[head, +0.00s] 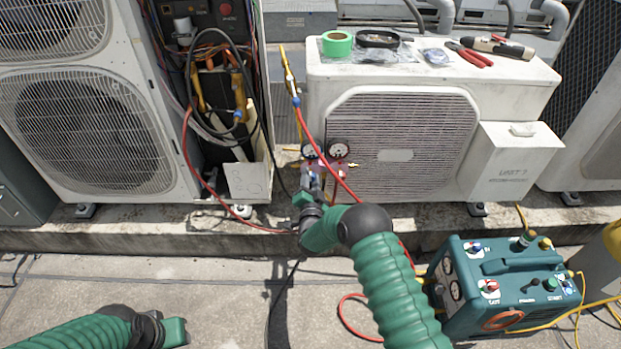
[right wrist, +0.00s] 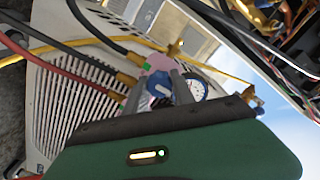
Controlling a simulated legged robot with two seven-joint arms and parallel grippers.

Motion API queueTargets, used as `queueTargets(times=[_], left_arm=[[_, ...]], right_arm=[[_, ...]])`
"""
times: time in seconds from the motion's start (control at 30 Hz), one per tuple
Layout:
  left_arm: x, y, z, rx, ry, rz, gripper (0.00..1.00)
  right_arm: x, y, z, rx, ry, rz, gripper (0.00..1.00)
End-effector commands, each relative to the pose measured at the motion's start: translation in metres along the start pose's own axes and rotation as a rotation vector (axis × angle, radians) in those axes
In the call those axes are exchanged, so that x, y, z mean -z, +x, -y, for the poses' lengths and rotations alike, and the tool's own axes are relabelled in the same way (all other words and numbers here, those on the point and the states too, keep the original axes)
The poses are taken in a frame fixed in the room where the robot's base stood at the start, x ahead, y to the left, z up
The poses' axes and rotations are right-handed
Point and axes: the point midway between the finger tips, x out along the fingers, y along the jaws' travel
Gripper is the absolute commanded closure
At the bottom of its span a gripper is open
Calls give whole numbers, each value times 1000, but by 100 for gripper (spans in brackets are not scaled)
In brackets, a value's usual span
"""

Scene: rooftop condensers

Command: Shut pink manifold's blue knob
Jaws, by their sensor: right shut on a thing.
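The pink manifold (head: 317,167) hangs at the left front edge of the white condenser, with two round gauges on top. It also shows in the right wrist view (right wrist: 158,63), with one gauge (right wrist: 192,88) behind the fingers. My right gripper (head: 312,184) is at the manifold's lower left. In the right wrist view its two fingers (right wrist: 158,92) are on either side of the blue knob (right wrist: 160,89) and shut on it; the knob is small and partly hidden. How far the knob is turned cannot be told. My left gripper (head: 174,332) is low at the left, away from the manifold; its fingers are not clear.
Red, yellow and black hoses run around the manifold; a red hose (head: 330,160) crosses close by. The white condenser (head: 400,140) stands behind, with tape and pliers on top. A teal recovery machine (head: 505,285) stands at the lower right. An open condenser (head: 85,130) is at left.

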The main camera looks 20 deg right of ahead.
Motion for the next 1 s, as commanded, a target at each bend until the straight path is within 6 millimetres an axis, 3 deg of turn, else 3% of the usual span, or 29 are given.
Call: queueTargets(times=[0.13,0.17,0.3,0.67,0.77,1.0], left_arm=[[0,1,0,0,0,0,64],[0,1,0,0,0,0,64],[0,1,0,0,0,0,64],[1,-3,0,0,0,0,64],[3,-13,0,0,0,0,64],[10,-44,0,0,0,0,64]], right_arm=[[-8,-4,-5,-10,-3,18,100],[-8,-4,-5,-10,-3,18,68],[-6,-3,-3,-7,-2,13,49],[-1,-5,0,-2,-2,7,48],[0,-20,3,-3,-2,9,48],[2,-87,3,-5,-4,12,48]])
